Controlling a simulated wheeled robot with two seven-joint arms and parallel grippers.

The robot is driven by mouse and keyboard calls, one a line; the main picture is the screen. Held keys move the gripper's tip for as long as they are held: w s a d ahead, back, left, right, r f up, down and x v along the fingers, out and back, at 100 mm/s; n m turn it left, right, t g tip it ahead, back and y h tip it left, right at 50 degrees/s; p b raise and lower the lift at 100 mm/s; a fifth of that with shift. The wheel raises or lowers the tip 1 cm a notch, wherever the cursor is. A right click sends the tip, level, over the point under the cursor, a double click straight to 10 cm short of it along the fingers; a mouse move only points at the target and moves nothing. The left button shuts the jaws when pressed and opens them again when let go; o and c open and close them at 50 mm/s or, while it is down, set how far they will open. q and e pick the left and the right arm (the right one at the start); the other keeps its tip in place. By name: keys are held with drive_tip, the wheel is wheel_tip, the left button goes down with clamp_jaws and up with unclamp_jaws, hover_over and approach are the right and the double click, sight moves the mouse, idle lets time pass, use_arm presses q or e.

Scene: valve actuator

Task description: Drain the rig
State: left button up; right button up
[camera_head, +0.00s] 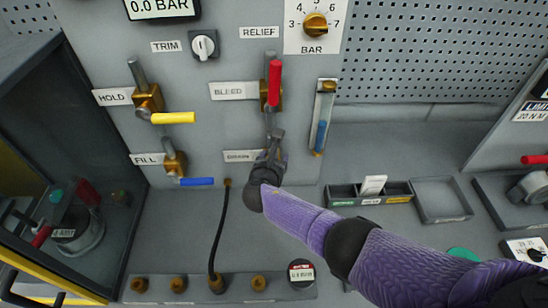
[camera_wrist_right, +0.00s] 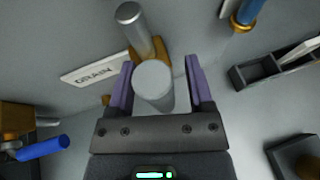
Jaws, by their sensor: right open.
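The drain valve's label (camera_head: 240,156) is on the grey panel in the head view, left of my right gripper (camera_head: 272,145). My gripper and forearm hide most of that valve in the head view. In the right wrist view, the label (camera_wrist_right: 95,70) is beside a brass valve body (camera_wrist_right: 143,56) on a grey pipe. The valve's light grey handle (camera_wrist_right: 154,88) points toward the camera. My right gripper (camera_wrist_right: 158,65) is open, with its purple fingers on either side of the handle. Whether they touch it, I cannot tell. My left gripper is not in view.
The red bleed handle (camera_head: 274,83) hangs just above my gripper. The yellow hold handle (camera_head: 173,118) and blue fill handle (camera_head: 196,181) lie horizontal at left. A sight tube (camera_head: 322,120) is close right. The pressure display (camera_head: 160,6) reads 0.0 BAR.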

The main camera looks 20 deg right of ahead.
drive_tip(key=shift+s+a+r, duration=0.15)
drive_tip(key=shift+s, duration=0.05)
drive_tip(key=p+v, duration=0.4)
drive_tip(key=v, duration=0.5)
drive_tip(key=shift+s+p, duration=0.2)
drive_tip(key=shift+p, duration=0.15)
drive_tip(key=shift+a, duration=0.1)
